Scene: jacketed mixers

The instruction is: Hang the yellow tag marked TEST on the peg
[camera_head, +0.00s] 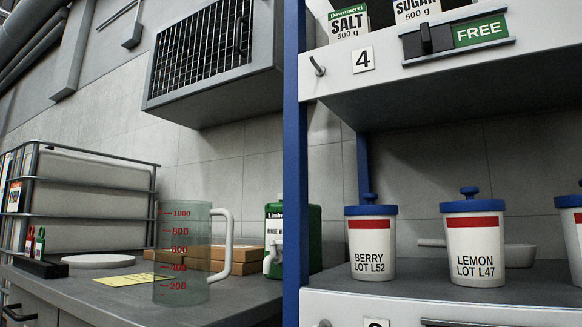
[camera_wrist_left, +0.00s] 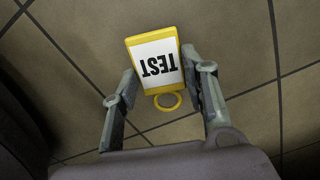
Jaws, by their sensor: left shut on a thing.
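The yellow tag (camera_wrist_left: 133,44) has a white face marked TEST, upside down in the left wrist view, and a yellow ring (camera_wrist_left: 168,107) at its lower end. My left gripper (camera_wrist_left: 158,74) is shut on the tag, with one finger at each side and tiled floor behind it. In the head view a small grey peg (camera_head: 317,66) sticks out of the upper shelf's front edge, left of a plate marked 4 (camera_head: 363,59). It looks bare. Part of a second peg (camera_head: 323,323) shows at the bottom edge. Neither gripper shows in the head view.
A green FREE sign with a dark slider (camera_head: 430,39) is on the upper shelf edge. Lidded jars marked BERRY (camera_head: 373,257) and LEMON (camera_head: 474,255) stand on the shelf below. A blue post (camera_head: 292,150) borders the shelves. A measuring jug (camera_head: 183,250) stands on the left counter (camera_head: 100,303).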

